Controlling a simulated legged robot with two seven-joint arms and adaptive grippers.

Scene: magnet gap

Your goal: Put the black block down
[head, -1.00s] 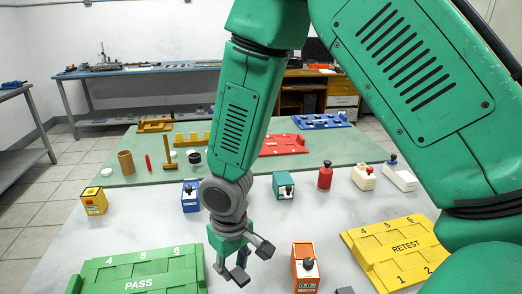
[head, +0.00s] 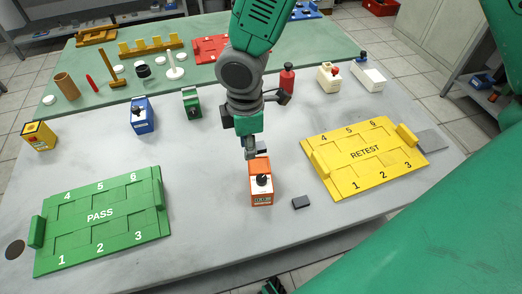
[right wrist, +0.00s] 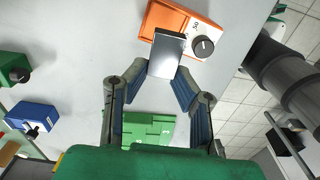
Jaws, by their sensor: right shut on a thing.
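My right gripper (head: 254,149) is shut on a block and is just behind the orange meter box (head: 262,194) in the head view. In the right wrist view the fingertips (right wrist: 165,72) hold the black block (right wrist: 166,56), whose face looks glossy grey with dark edges. The held block overlaps part of the orange box (right wrist: 212,22) in that view; I cannot tell whether they touch. In the head view the held block is small and mostly hidden by the fingers. Another dark block (head: 301,202) lies flat on the table right of the orange box.
The green PASS tray (head: 100,228) is at left and the yellow RETEST tray (head: 362,157) at right. Blue (head: 142,115), green (head: 192,103) and yellow (head: 39,135) boxes stand behind. Bare grey table lies between the PASS tray and the orange box.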

